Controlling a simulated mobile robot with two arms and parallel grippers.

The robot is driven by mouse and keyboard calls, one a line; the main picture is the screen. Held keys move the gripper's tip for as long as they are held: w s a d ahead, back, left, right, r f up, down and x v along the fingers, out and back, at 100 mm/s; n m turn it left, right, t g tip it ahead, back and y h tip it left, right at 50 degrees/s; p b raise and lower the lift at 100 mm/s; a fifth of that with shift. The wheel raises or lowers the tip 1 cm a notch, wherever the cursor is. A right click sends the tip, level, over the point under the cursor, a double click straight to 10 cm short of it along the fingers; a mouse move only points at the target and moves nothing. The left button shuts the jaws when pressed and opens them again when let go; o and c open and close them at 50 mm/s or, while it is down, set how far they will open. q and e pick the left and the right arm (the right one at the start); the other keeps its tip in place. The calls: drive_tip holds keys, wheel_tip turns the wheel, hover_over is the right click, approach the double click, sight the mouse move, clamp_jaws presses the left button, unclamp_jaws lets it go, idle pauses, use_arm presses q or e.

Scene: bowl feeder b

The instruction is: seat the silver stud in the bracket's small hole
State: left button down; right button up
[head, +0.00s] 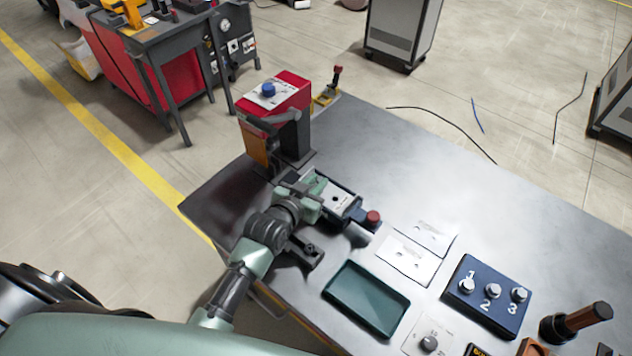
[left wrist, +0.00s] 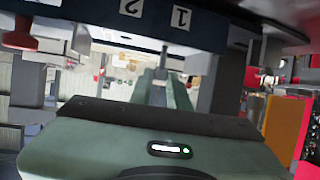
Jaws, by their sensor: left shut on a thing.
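My left gripper (head: 318,196) is over the left end of a dark blue fixture (head: 357,214) on the table. Its fingers, shown in the left wrist view (left wrist: 160,88), are shut on a thin grey pin, which looks like the silver stud (left wrist: 164,57). The stud is hidden in the head view. A pale plate with dark holes, apparently the bracket (head: 338,200), lies in the fixture just right of the fingers. I cannot tell whether the stud touches it, or make out the small hole. My right gripper is not in view.
A red-topped machine (head: 277,95) stands close behind the gripper. A red knob (head: 373,217) sticks out at the fixture's right end. In front are an empty green tray (head: 367,299), white cards (head: 408,258) and a blue numbered block (head: 487,312). The table's back right is clear.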

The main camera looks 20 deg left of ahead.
use_arm(q)
drive_tip(key=shift+f+b, duration=0.75)
drive_tip(key=shift+f, duration=0.7)
drive_tip(key=c, duration=1.3)
unclamp_jaws()
drive_tip(key=shift+s, duration=0.1)
drive_tip(key=b+v, duration=0.1)
drive_tip(key=v, duration=0.6)
drive_tip(key=shift+s+r, duration=0.1)
drive_tip(key=shift+s, duration=0.2)
